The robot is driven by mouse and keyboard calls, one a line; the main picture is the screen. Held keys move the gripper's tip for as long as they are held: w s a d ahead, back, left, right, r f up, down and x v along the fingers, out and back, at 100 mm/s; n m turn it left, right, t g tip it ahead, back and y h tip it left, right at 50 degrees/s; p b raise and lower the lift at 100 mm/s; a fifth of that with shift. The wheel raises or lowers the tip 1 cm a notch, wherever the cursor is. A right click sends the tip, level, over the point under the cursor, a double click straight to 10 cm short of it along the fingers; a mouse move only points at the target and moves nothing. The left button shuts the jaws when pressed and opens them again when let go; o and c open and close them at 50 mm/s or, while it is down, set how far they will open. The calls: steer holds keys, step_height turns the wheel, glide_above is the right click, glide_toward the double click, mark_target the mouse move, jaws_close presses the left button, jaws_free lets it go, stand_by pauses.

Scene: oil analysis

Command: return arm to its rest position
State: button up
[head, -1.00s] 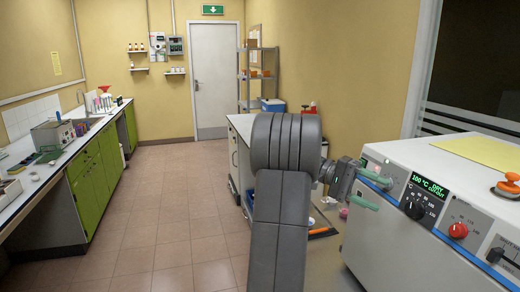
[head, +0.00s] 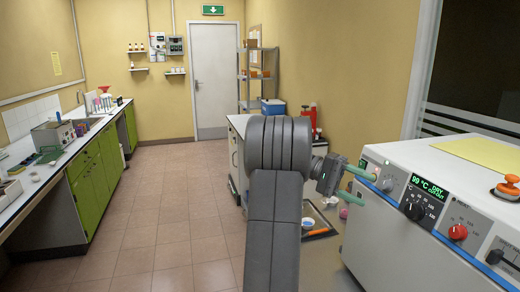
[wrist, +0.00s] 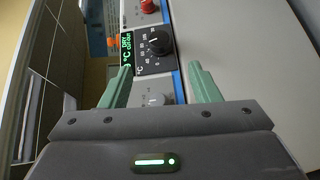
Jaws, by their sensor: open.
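My gripper (head: 369,191) is open and empty, with its two green fingers pointing at the front panel of a white oven-like instrument (head: 372,250). In the wrist view my gripper (wrist: 160,72) has its fingers apart, with a grey knob showing between them. I cannot tell exactly how far the fingertips are from the panel. The panel has a green lit display (head: 425,187) reading 99 °C, a black dial (head: 414,209) and a red knob (head: 457,231). My grey arm stands in the middle of the head view and hides part of the bench behind it.
A yellow sheet (head: 485,152) and an orange-handled object (head: 508,188) lie on top of the instrument. A bench with a blue box (head: 273,106) and a red bottle (head: 308,115) stands behind my arm. The tiled floor (head: 165,210) to the left is clear, up to green cabinets (head: 92,188).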

mark_target(410, 208)
steer(key=p+x, duration=0.2)
steer(key=x, duration=0.9)
steer(key=shift+s+d+r, duration=0.15)
steer(key=shift+s, duration=0.05)
steer(key=shift+d, duration=0.2)
steer(key=shift+a+r+m+t+y+p, duration=0.15)
steer(key=shift+m+t+y+p, duration=0.25)
steer(key=shift+m+t+y, duration=0.45)
steer(key=m+t+y, duration=0.2)
steer(key=y, duration=0.1)
steer(key=shift+s+r+m, duration=0.15)
steer(key=shift+r+m, duration=0.05)
steer(key=shift+m, duration=0.05)
steer(key=t, duration=0.1)
steer(key=m+t+y, duration=0.1)
steer(key=m+t, duration=0.1)
steer(key=shift+s+d+t+y+b, duration=0.25)
steer(key=shift+d+t+y+b, duration=0.05)
steer(key=shift+t+y, duration=0.05)
steer(key=shift+r+m+t+y+b, duration=0.15)
steer(key=shift+m+t+y+b, duration=0.25)
steer(key=shift+t, duration=0.4)
